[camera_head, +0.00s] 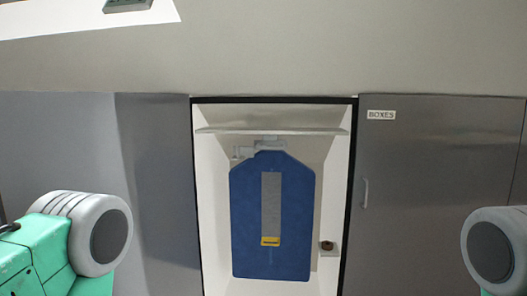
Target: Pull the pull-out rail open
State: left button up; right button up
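The pull-out rail (267,143) looks like a small light-grey fitting under the shelf near the top of an open white cabinet bay, in the middle of the head view. A blue garment-bag-like piece (298,215) with a grey strip and a yellow patch hangs in front of or below it and covers much of the bay. How far the rail is pulled out is hard to tell. Only parts of my two arms show, at the lower left and lower right edges. Neither gripper is in view.
A white shelf (272,131) spans the bay above the rail. A small knob-like fitting (327,246) is on the bay's lower right. A closed grey door (440,190) labelled BOXES, with a vertical handle (365,193), stands right of the bay. A grey panel (155,170) stands left.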

aim_at(272, 192)
jog(key=i+l, duration=0.8)
jog(key=i+u, duration=0.05)
jog(key=i, duration=0.05)
